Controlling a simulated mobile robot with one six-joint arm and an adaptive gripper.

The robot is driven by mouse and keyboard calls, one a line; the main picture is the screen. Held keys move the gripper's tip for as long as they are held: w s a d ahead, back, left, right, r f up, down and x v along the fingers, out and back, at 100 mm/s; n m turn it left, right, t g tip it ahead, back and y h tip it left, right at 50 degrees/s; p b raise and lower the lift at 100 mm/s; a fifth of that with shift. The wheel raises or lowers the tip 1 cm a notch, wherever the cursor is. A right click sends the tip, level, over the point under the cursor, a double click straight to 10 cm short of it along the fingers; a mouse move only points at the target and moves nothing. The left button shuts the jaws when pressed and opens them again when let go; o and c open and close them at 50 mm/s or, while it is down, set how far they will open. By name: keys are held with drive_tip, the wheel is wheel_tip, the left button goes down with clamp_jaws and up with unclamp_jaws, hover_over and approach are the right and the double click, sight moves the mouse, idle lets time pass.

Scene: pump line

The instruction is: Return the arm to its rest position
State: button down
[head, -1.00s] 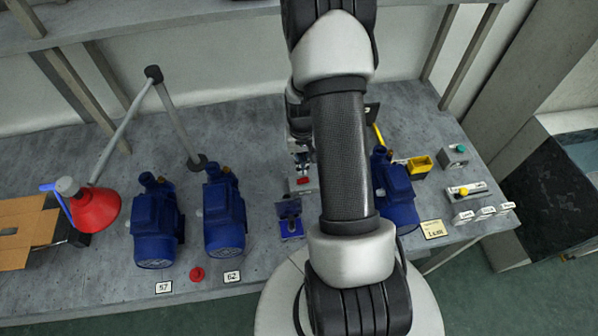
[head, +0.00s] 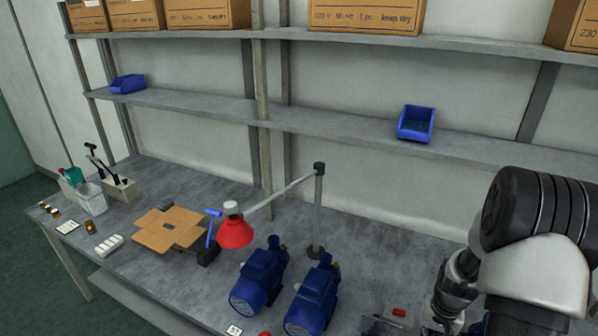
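My arm (head: 535,250) fills the lower right corner of the head view, a grey and black link raised above the bench. Dark wrist parts (head: 452,295) show just left of it, low at the bottom edge. My gripper's fingers cannot be made out there, so whether they are open or shut, or hold anything, is hidden.
Two blue pumps (head: 260,280) (head: 313,302) stand on the grey bench (head: 215,285), left of my arm. A red lamp (head: 235,232) on a jointed stand, an open carton (head: 168,229) and a white bin (head: 91,199) are farther left. Shelves (head: 330,128) run behind.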

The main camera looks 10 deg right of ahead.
drive_tip(key=a+r+n+t+b, duration=0.1)
drive_tip(key=a+r+n, duration=0.1)
drive_tip(key=a+r, duration=0.55)
drive_tip(key=a+r+n+t+b, duration=0.15)
drive_tip(key=a+r, duration=0.35)
drive_tip(key=r, duration=0.6)
drive_tip(key=s+a+r+n+t+b, duration=0.2)
drive_tip(key=s+a+r, duration=0.5)
drive_tip(key=s+a, duration=0.3)
drive_tip(key=s, duration=0.3)
drive_tip(key=shift+s+a+n, duration=0.3)
drive_tip(key=shift+s+n, duration=0.05)
